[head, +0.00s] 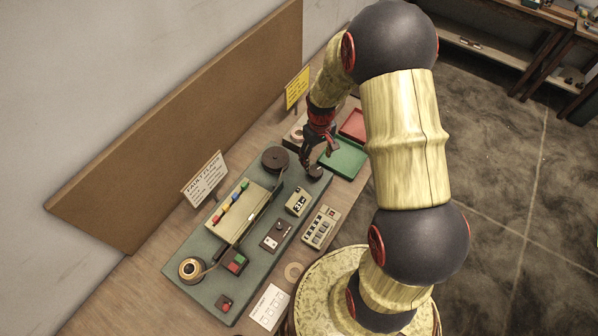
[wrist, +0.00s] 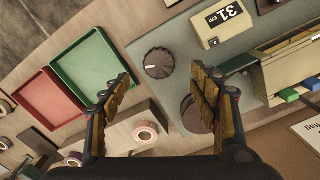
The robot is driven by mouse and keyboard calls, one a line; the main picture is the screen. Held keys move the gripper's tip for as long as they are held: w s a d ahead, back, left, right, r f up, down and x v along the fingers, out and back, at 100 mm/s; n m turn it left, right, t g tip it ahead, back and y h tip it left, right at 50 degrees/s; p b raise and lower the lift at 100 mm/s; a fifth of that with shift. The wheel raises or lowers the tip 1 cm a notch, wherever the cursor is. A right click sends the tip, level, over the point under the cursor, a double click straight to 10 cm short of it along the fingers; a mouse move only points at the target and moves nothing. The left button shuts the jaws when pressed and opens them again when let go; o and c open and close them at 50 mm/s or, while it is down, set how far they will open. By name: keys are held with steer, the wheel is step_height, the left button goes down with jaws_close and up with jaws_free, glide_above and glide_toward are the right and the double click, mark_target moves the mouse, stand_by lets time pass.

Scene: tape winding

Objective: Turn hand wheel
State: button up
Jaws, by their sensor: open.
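A round dark knob with a ridged rim and a pale mark, which looks like the hand wheel (wrist: 158,62), sits on the grey-green board (wrist: 185,35). In the head view the hand wheel (head: 315,173) shows just below my gripper (head: 318,156). In the wrist view my gripper (wrist: 160,78) is open and empty, with the wheel lying between and just beyond the fingertips. I cannot tell how high the fingers are above it. A counter (wrist: 222,20) on the board reads 31 cm; it also shows in the head view (head: 297,203).
A larger brown disc (head: 275,159) is beside the wheel, partly hidden by a finger in the wrist view. A green tray (head: 343,160) and a red tray (head: 354,125) lie on the other side. A tape roll (head: 191,268) is at the board's far end.

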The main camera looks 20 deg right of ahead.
mark_target(316, 170)
steer(key=shift+w+d+n, duration=0.15)
steer(key=shift+n, duration=0.45)
steer(key=shift+f, duration=0.3)
step_height(316, 170, down, 7)
steer(key=shift+f, duration=0.15)
steer(key=shift+c, duration=0.3)
steer(key=c, duration=1.1)
